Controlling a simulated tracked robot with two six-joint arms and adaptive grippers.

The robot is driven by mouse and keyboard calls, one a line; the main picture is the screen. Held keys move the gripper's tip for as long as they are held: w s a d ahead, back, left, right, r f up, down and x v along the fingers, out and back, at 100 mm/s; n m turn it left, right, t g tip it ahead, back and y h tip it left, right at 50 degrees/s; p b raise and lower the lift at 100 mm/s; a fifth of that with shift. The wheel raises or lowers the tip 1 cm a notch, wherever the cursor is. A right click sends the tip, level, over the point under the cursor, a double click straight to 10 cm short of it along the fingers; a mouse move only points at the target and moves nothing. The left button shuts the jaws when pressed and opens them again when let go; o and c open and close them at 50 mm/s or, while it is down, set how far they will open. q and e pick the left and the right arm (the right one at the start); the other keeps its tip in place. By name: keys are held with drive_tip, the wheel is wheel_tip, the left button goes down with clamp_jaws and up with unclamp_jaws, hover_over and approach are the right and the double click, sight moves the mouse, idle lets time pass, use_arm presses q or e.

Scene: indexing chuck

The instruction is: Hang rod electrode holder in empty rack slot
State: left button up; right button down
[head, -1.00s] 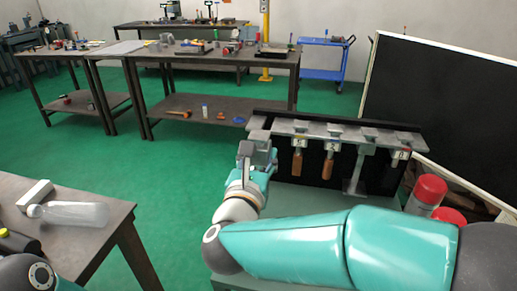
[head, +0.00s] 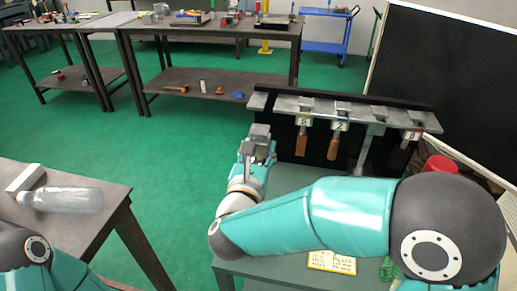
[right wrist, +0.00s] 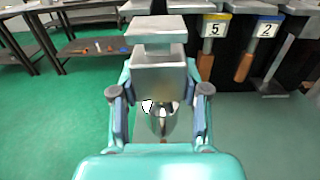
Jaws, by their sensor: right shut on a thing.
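My right gripper (head: 259,156) is shut on a grey metal electrode holder (right wrist: 160,80), a block with a neck and flat top plate, held upright. The holder also shows in the head view (head: 259,136), just in front of and below the left end of the rack (head: 349,108). A gap shows in the rack bar, between its left end piece and the holder labelled 5 (right wrist: 213,30). I cannot tell whether the held holder touches the rack. My left gripper is out of view.
Holders labelled 5 and 2 (right wrist: 264,32) hang with copper-coloured rods; more hang to their right. A red cylinder (head: 440,164) stands right of the rack. A yellow label (head: 332,262) lies below my right arm. A bottle (head: 68,200) lies on the left table (head: 100,218).

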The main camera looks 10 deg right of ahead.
drive_tip(key=shift+w+d+r+p, duration=0.2)
drive_tip(key=shift+w+r+p, duration=0.1)
drive_tip(key=shift+w+p, duration=0.4)
drive_tip(key=shift+p+x, duration=1.55)
drive_tip(key=shift+x, duration=4.75)
drive_tip(key=shift+w+d+f+b, duration=0.1)
drive_tip(key=shift+w+d+b, duration=0.15)
drive_tip(key=shift+b, duration=0.25)
drive_tip(key=shift+s+a+b, duration=0.1)
drive_tip(key=shift+b, duration=0.8)
